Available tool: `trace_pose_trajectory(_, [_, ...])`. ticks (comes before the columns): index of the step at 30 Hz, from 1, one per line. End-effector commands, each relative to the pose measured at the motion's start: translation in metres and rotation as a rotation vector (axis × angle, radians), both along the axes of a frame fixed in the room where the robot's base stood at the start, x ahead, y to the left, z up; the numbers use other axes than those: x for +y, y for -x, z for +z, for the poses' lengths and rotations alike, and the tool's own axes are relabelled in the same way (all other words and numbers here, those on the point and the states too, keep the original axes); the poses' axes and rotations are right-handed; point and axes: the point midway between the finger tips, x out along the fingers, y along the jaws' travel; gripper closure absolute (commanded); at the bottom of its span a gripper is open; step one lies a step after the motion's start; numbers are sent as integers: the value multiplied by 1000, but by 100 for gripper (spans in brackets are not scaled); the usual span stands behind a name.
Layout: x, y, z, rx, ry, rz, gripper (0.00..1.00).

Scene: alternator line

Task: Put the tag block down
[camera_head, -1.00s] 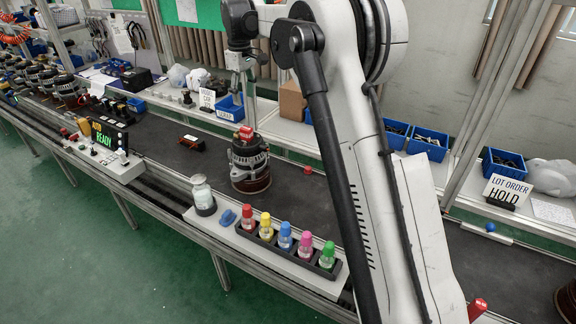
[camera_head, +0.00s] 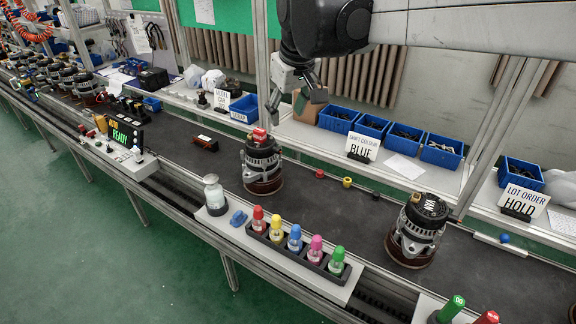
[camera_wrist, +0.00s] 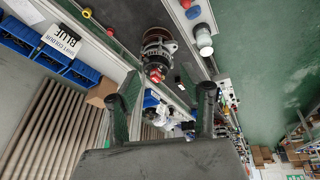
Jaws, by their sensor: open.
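A red block (camera_head: 259,135), which I take to be the tag block, rests on top of the dark metal alternator (camera_head: 262,162) in the middle of the conveyor. In the wrist view the red block (camera_wrist: 156,75) shows on the alternator's end, beyond my fingers. My gripper (camera_head: 296,97) is open and empty, hanging above and behind that alternator, apart from the block. Its two fingers (camera_wrist: 166,100) are spread wide in the wrist view.
Coloured bottles (camera_head: 295,240) stand in a black rack along the front edge. Blue bins (camera_head: 388,130) and signs reading BLUE (camera_head: 361,146) and HOLD (camera_head: 524,201) line the back shelf. Small coloured caps (camera_head: 347,182) lie on the belt between the alternators.

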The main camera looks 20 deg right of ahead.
Motion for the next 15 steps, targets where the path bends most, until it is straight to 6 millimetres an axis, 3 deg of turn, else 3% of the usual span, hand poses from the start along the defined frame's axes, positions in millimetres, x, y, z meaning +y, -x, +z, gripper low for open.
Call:
trace_pose_trajectory(3, [0, 39, -9, -40, -16, -39, 59])
trace_pose_trajectory(15, [0, 151, -66, -176, -85, -168, 59])
